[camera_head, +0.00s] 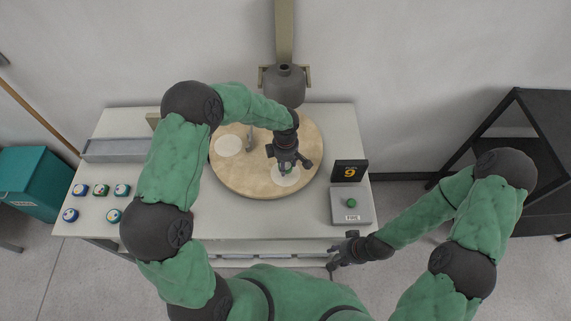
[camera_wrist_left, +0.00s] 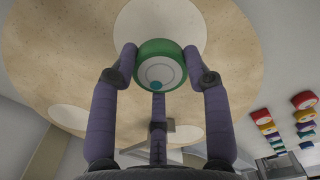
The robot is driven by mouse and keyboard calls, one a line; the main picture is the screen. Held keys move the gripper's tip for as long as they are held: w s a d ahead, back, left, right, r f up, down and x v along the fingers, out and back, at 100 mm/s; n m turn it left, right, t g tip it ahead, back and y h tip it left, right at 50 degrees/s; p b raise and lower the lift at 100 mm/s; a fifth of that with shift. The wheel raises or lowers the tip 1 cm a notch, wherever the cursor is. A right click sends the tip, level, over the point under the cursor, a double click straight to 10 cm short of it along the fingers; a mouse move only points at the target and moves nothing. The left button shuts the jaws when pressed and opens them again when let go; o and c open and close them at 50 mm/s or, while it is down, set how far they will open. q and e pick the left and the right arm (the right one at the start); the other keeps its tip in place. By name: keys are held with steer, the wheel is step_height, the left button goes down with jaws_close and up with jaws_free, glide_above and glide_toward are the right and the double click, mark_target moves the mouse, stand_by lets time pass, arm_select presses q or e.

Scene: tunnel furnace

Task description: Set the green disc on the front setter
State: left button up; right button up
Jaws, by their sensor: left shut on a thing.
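The green disc (camera_wrist_left: 159,66) has a pale face with a small teal dot. My left gripper (camera_head: 287,166) is shut on it, with fingers on both sides in the left wrist view (camera_wrist_left: 162,70). In the head view the green disc (camera_head: 287,171) is mostly hidden under the gripper, over the front white round setter (camera_head: 287,180) of the round tan plate (camera_head: 235,182). A white setter (camera_wrist_left: 160,22) also shows behind the disc in the wrist view. I cannot tell whether disc and setter touch. My right gripper (camera_head: 345,250) is open and empty before the table's front edge.
Another white setter (camera_head: 228,146) is bare at the plate's left. A box with a green button (camera_head: 351,203) and a display reading 9 (camera_head: 349,171) stand right of the plate.

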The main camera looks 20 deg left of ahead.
arm_select(q)
steer(key=shift+f, duration=0.15)
steer(key=shift+f+b, duration=1.25)
steer(key=shift+b, duration=0.1)
steer(key=shift+f+b, duration=0.4)
steer(key=shift+b, duration=0.1)
steer(key=o, duration=1.3)
step_height(320, 180, up, 12)
steer(key=shift+r, duration=0.1)
